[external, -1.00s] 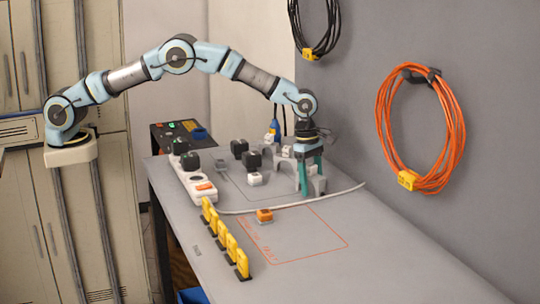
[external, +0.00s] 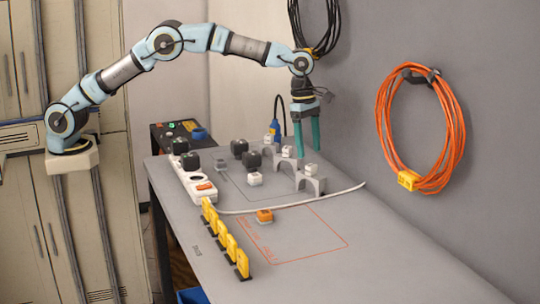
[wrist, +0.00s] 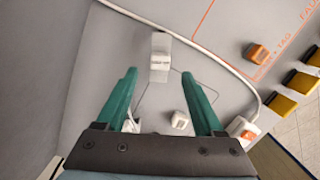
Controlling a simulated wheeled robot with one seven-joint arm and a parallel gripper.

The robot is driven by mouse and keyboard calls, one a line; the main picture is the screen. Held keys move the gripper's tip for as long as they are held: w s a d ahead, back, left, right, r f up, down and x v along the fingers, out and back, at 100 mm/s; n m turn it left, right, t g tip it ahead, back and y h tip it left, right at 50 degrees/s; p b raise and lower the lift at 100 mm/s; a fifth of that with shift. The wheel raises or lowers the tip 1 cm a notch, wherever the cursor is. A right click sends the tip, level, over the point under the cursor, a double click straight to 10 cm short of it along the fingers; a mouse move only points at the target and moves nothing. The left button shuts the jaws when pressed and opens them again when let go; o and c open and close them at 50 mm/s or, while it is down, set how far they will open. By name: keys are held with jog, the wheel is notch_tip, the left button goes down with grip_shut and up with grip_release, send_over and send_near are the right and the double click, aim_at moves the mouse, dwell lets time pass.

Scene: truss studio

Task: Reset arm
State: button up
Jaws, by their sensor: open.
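My gripper (external: 306,146) hangs above the far right part of the grey table, pointing down, with its green fingers apart. In the wrist view my gripper (wrist: 163,85) shows the two fingers spread with nothing between the tips. Below it on the table are grey arch-shaped holders (external: 309,179) and white plugs (external: 254,179). One holder with a white piece (wrist: 160,58) lies ahead of the fingers in the wrist view. My gripper touches none of these.
A white power strip (external: 195,180) with black plugs stands at the left table edge, near a row of yellow tags (external: 226,240). An orange block (external: 264,215) sits by a marked outline. Coiled cables (external: 420,130) hang on the wall. A white cable (external: 300,204) crosses the table.

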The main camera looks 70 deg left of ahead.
jog(key=shift+a+r, duration=0.1)
jog(key=shift+r, duration=0.55)
jog(key=shift+a, duration=0.1)
jog(key=s+a+r+m+p, duration=0.4)
jog(key=s+a+m, duration=0.2)
jog(key=a, duration=0.3)
jog(key=s+a+r+m+p, duration=0.4)
jog(key=s+a+m, duration=0.15)
jog(key=a, duration=0.45)
jog(key=s+a+m+p, duration=0.2)
jog(key=s+a+m, duration=0.1)
jog(key=s, duration=0.4)
jog(key=s+a+m+y+p, duration=0.1)
jog(key=s+a+m+p, duration=0.1)
jog(key=s+a+m, duration=0.2)
jog(key=s+a+m+p, duration=0.1)
jog(key=s+a+m, duration=0.3)
jog(key=s, duration=0.7)
jog(key=shift+r+m+t+p, duration=0.4)
jog(key=shift+r+m, duration=0.05)
jog(key=shift+m, duration=0.2)
jog(key=shift+a, duration=0.1)
dwell(2.4)
